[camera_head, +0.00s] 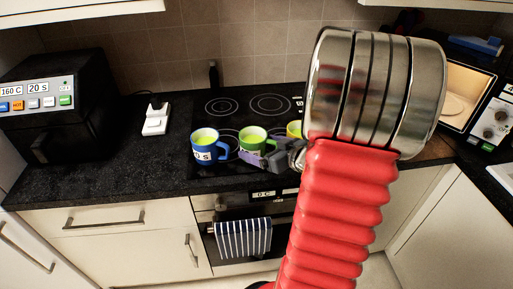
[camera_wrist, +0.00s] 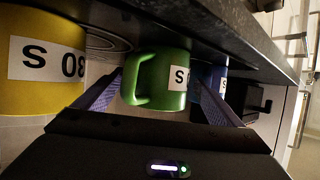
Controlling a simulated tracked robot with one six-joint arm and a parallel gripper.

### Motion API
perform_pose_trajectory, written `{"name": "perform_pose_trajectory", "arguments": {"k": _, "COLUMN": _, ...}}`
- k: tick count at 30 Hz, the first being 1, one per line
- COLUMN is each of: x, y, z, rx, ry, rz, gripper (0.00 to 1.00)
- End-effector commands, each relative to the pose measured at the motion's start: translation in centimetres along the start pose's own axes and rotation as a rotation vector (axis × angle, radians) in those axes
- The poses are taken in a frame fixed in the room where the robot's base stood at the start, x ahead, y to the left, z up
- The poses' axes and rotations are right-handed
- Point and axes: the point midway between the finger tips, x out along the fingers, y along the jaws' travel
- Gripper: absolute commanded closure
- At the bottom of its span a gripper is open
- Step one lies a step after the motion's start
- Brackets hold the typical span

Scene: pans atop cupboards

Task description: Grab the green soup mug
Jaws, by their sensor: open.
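The green mug (camera_head: 252,138) stands upright on the dark hob, between a blue mug (camera_head: 203,152) and a partly hidden yellow mug (camera_head: 293,129). My gripper (camera_head: 258,157) is open in front of the green mug. In the wrist view, which is upside down, the green mug (camera_wrist: 160,75) shows its handle and a white label between the two fingers of my gripper (camera_wrist: 157,78). I cannot tell whether either finger touches it. The yellow mug (camera_wrist: 35,65) and the blue mug (camera_wrist: 205,75) flank it closely there.
The hob (camera_head: 235,105) lies behind the mugs, with the dark counter edge in front. A striped towel (camera_head: 243,239) hangs on the oven below. A black appliance (camera_head: 55,110) and a white stand (camera_head: 156,118) are at left. An open microwave (camera_head: 465,95) is at right.

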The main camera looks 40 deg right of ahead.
Motion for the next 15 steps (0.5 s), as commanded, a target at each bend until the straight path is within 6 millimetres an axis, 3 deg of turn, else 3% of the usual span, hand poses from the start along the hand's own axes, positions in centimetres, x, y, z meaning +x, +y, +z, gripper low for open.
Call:
{"name": "perform_pose_trajectory", "arguments": {"k": 6, "x": 2.8, "y": -0.2, "z": 0.2, "rx": 0.000, "ry": 0.000, "rz": -0.002, "gripper": 0.11}}
{"name": "perform_pose_trajectory", "arguments": {"k": 15, "x": 3.5, "y": -0.2, "z": 0.1, "rx": -0.001, "ry": 0.000, "rz": -0.001, "gripper": 0.11}}
